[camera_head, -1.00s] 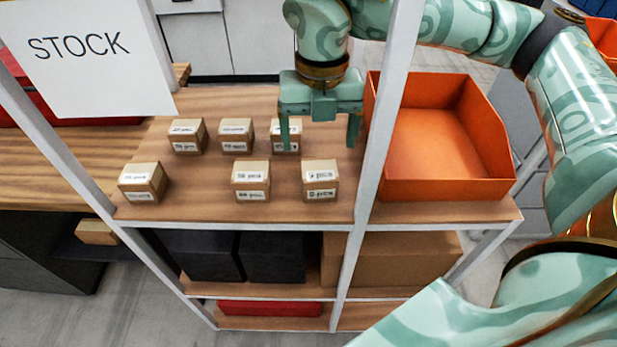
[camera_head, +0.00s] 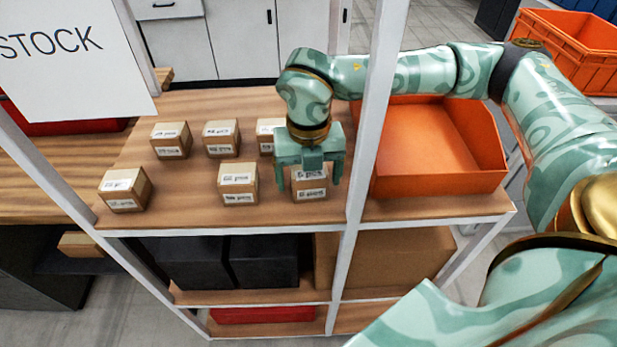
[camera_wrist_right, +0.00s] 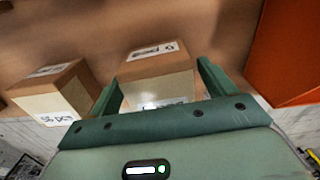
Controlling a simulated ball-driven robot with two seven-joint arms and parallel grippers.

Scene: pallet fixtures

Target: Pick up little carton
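Several small brown cartons with white labels stand in two rows on the wooden shelf top. My right gripper (camera_head: 309,178) is over the front-row carton at the right (camera_head: 310,190), with a finger on either side of it. In the right wrist view this carton (camera_wrist_right: 152,68) sits between the two open fingers (camera_wrist_right: 160,92), with its lower part hidden by the gripper body. Another front-row carton (camera_head: 238,185) stands just left of the gripper; it also shows in the right wrist view (camera_wrist_right: 62,95). My left gripper is not in view.
An orange bin (camera_head: 440,150) stands right of the white shelf post (camera_head: 372,130). More cartons stand at the back (camera_head: 221,138) and front left (camera_head: 124,190). A STOCK sign (camera_head: 75,60) hangs at the left.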

